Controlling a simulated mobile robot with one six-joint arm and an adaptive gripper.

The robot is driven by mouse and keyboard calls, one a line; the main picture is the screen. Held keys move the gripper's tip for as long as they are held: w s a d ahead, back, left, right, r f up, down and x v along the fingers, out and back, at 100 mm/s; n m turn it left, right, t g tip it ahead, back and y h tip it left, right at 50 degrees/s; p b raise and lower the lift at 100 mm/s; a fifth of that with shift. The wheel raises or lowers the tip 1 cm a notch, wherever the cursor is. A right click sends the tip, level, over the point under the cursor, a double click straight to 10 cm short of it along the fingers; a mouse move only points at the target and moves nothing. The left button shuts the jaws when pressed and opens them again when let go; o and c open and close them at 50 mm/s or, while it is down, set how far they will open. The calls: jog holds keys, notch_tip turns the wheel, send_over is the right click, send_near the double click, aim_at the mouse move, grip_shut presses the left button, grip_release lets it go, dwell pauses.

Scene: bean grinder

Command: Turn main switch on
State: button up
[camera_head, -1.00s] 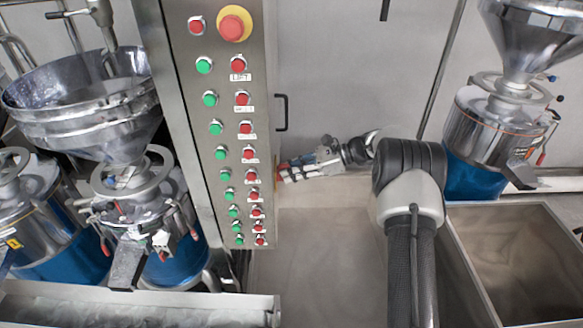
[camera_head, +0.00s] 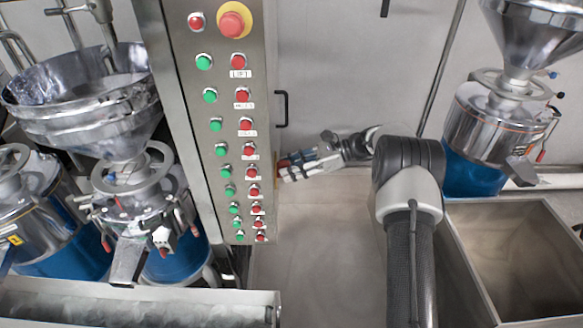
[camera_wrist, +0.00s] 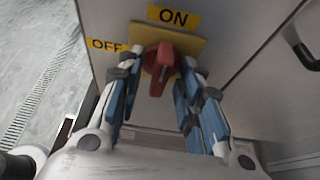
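The main switch is a red rotary knob (camera_wrist: 160,66) on a yellow plate (camera_wrist: 195,44), seen in the wrist view. Its grip lies nearly upright in the picture, roughly in line with the ON label (camera_wrist: 173,17) above. The OFF label (camera_wrist: 103,45) is at the upper left, partly covered by a finger. My gripper (camera_wrist: 158,76) is open, with its blue-padded fingers to the left and right of the knob and gaps visible beside it. In the head view, my gripper (camera_head: 286,170) is at the right side of the control cabinet, and the knob is mostly hidden there.
The cabinet (camera_head: 180,130) carries rows of green and red buttons and a red emergency button (camera_head: 232,25). A black handle (camera_head: 283,108) is on the panel above my gripper. Grinders stand at left and right (camera_head: 490,130). An open metal bin (camera_head: 520,255) is at lower right.

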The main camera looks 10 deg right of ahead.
jog(key=v, duration=1.2)
jog(key=s+a+r+n+g+h+b, duration=0.1)
jog(key=s+a+n+h+b, duration=0.35)
jog(key=s+a+b, duration=0.35)
jog(key=s+a+n+h+b, duration=0.3)
jog(key=s+a+n+b, duration=0.15)
jog(key=s, duration=0.45)
jog(key=s+d+f+n+t+h+b, duration=0.1)
jog(key=s+f+n+b, duration=0.4)
jog(key=s, duration=0.6)
jog(key=s+f+n+t+h+b, duration=0.2)
jog(key=s+f+n+h+b, duration=0.2)
jog(key=s+f, duration=0.5)
jog(key=shift+s+d+f+n+h+b, duration=0.15)
jog(key=shift+s+d+n+h+b, duration=0.2)
jog(key=shift+s+n+b, duration=0.8)
